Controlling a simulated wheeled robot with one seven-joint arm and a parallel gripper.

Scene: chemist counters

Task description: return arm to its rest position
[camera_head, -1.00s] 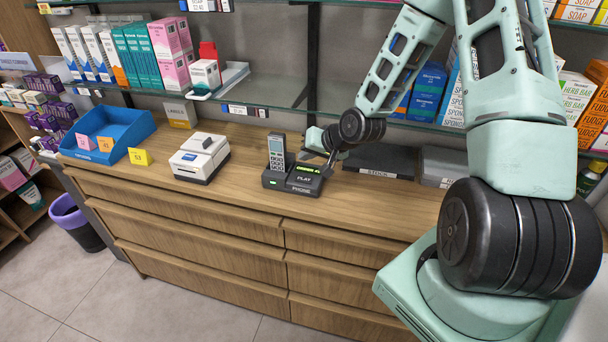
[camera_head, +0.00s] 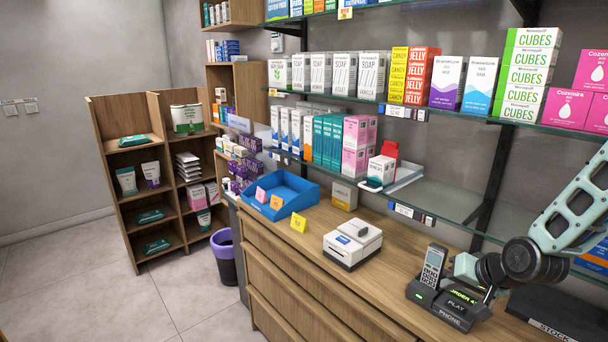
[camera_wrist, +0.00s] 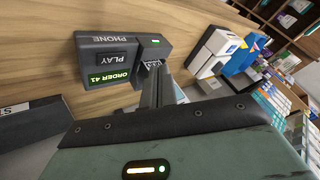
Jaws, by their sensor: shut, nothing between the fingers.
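My arm (camera_head: 570,220) reaches in from the right in the head view. My gripper (camera_wrist: 157,78) is shut and empty in the wrist view, its fingers close to the phone base. In the head view its fingers are small and partly hidden beside the base. The phone base (camera_head: 447,303) stands on the wooden counter with a lit green "ORDER 41" display; it also shows in the wrist view (camera_wrist: 112,60). The grey handset (camera_head: 432,265) stands upright in the base. In the wrist view the fingers overlap the handset, and I cannot tell whether they touch it.
A white label printer (camera_head: 352,243) and a blue tray (camera_head: 268,203) stand on the counter (camera_head: 385,285). A black stock box (camera_head: 555,315) lies right of the phone. Glass shelves with boxes (camera_head: 360,75) hang above. A purple-rimmed bin (camera_head: 224,262) and open floor (camera_head: 130,285) are at left.

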